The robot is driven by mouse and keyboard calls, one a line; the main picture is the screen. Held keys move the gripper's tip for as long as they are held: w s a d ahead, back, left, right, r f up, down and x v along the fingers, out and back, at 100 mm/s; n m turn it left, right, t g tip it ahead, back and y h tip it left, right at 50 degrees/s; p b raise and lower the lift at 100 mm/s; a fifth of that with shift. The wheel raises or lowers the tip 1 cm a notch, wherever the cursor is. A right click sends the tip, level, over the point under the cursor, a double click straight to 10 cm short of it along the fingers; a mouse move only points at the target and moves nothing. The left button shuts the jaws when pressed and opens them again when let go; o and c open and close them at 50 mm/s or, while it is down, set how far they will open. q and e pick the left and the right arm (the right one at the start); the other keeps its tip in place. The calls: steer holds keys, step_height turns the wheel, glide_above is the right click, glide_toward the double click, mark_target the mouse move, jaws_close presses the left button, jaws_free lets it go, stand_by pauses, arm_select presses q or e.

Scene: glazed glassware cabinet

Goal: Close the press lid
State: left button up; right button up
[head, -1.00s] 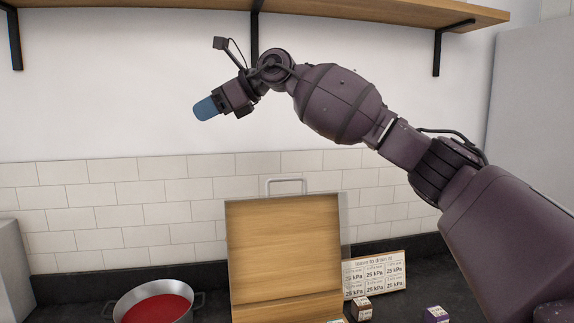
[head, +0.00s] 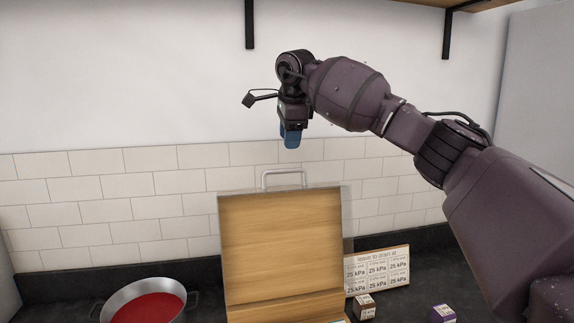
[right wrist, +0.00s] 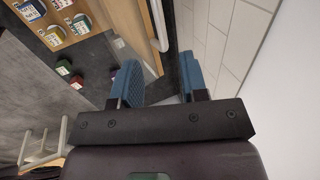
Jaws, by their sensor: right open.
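The press lid (head: 280,240) is a wooden panel standing open and upright in the head view, with a pale metal handle (head: 283,174) on its top edge. My right gripper (head: 291,140) hangs above the handle with its blue fingers pointing down, apart from it in the picture. In the right wrist view the two fingers (right wrist: 162,85) are spread with nothing between them. The handle (right wrist: 158,25) shows beyond them as a pale bar. Most of the press base is hidden below the head view's lower edge. My left gripper is not in view.
A metal pan (head: 145,300) of red contents stands left of the press. A sign reading 25 kPa (head: 378,270) and small brown (head: 365,307) and purple (head: 443,313) blocks are to the right. A tiled wall (head: 110,200) is behind, and a shelf hangs above.

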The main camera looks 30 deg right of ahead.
mark_target(287, 171)
steer(key=p+x, duration=0.1)
steer(key=x, duration=0.7)
steer(key=shift+w+f, duration=0.1)
steer(key=shift+f, duration=0.15)
jaws_close()
